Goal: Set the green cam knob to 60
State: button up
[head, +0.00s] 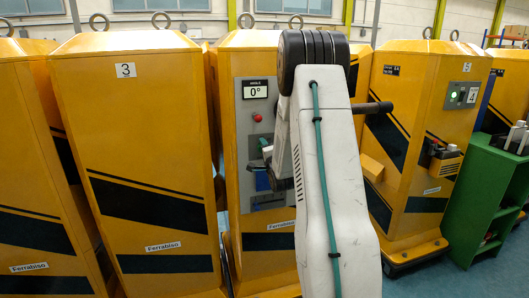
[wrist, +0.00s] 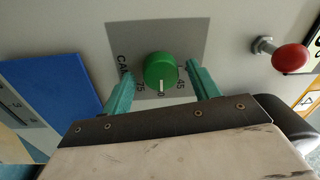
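The green cam knob (wrist: 161,71) sits on a grey plate (wrist: 185,35) in the wrist view. Its white pointer line points down in the picture, at a partly hidden label between 75 and 45; only a 0 of it reads clearly. My gripper (wrist: 160,76) is open, with one teal finger on each side of the knob and a visible gap on both sides. The display (head: 256,91) on the panel reads 0°.
A red push button (wrist: 290,57) stands out to the right of the knob, also seen in the head view (head: 257,117). A blue panel (wrist: 52,88) lies to the left. Yellow cabinets stand either side, and a green shelf (head: 487,190) is at the far right.

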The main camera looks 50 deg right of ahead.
jog(key=v, duration=0.8)
dwell(0.5)
